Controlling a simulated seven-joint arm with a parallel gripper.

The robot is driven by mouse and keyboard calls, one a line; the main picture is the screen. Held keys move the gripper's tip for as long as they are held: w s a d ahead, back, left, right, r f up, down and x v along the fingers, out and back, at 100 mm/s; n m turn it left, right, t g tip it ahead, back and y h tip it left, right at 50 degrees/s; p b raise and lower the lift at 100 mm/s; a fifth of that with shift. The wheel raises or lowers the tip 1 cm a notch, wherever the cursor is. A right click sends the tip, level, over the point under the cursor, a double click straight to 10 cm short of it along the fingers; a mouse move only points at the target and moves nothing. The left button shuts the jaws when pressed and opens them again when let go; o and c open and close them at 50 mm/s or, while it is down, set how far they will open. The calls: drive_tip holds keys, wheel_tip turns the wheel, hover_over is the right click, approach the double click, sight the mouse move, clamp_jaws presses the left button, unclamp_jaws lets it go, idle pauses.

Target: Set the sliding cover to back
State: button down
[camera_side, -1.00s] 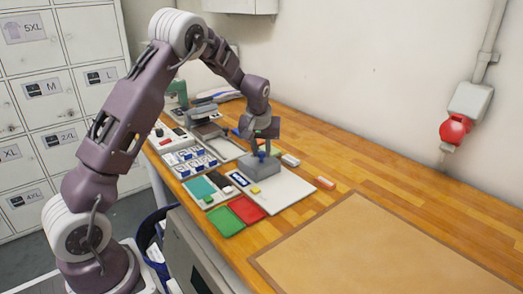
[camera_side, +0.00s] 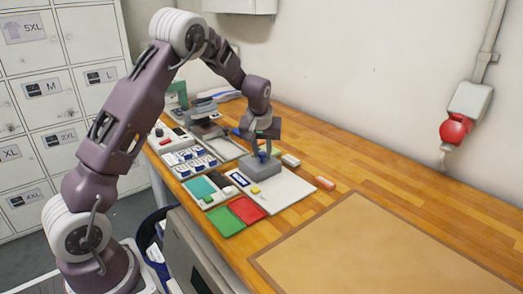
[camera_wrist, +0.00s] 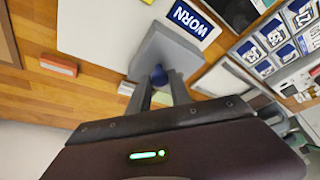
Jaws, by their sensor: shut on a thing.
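The sliding cover looks to be a grey block (camera_side: 263,168) with a blue knob on top, at the far edge of a white board (camera_side: 289,190). In the wrist view the grey block (camera_wrist: 171,47) lies beside a WORN label, and the blue knob (camera_wrist: 158,72) shows between my fingers. My gripper (camera_side: 262,152) is over the block, shut on the knob; its fingertips also show in the wrist view (camera_wrist: 159,84). What lies under the block is hidden.
Green (camera_side: 225,221) and red (camera_side: 247,209) mats lie in front of the board. A yellow piece (camera_side: 255,190) is on the board. Orange (camera_side: 325,183) and white (camera_side: 290,160) blocks lie nearby. Label trays (camera_side: 192,162) stand left. The tan mat (camera_side: 385,245) at right is bare.

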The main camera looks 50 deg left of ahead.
drive_tip(key=d, duration=1.1)
drive_tip(key=shift+d, duration=0.4)
drive_tip(key=c, duration=1.2)
unclamp_jaws()
drive_tip(key=v, duration=0.7)
drive_tip(key=shift+r, duration=0.1)
